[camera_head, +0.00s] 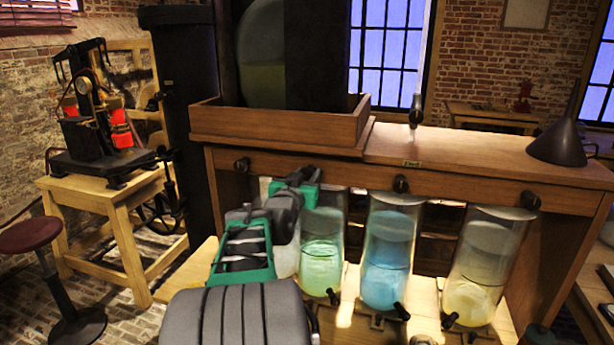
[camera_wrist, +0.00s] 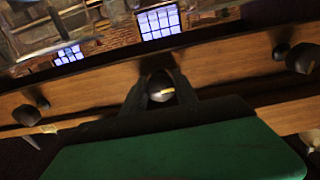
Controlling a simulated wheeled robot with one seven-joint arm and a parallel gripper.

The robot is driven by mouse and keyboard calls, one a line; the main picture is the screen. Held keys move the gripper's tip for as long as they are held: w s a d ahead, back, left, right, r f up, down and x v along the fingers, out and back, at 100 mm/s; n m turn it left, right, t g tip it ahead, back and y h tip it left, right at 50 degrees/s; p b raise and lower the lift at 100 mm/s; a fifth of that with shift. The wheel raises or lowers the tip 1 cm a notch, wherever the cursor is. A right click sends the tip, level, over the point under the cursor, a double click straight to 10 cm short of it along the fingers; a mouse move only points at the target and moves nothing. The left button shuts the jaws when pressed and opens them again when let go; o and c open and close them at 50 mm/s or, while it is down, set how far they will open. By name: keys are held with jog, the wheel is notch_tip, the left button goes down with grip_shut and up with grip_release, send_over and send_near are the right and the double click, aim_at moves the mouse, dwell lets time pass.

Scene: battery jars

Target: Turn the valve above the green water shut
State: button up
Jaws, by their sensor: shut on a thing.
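The jar of green water (camera_head: 322,262) stands under the wooden board, between a mostly hidden jar on its left and the jar of blue water (camera_head: 389,268). My gripper (camera_head: 306,176) is at the board above the green jar and covers that valve in the head view. In the wrist view, the valve's dark round knob (camera_wrist: 161,89) sits between the dark fingers of my gripper (camera_wrist: 160,78), one on each side. The gripper is shut on it. A short yellowish mark shows on the knob. The valve's exact angle is unclear.
Other dark valves sit along the board: one at the left (camera_head: 241,165), one above the blue jar (camera_head: 401,184), one above the yellow jar (camera_head: 530,200). The yellow jar (camera_head: 485,270) stands right. A black funnel (camera_head: 558,144) rests on the bench top. Dark taps project below the jars.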

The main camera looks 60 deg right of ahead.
grip_shut()
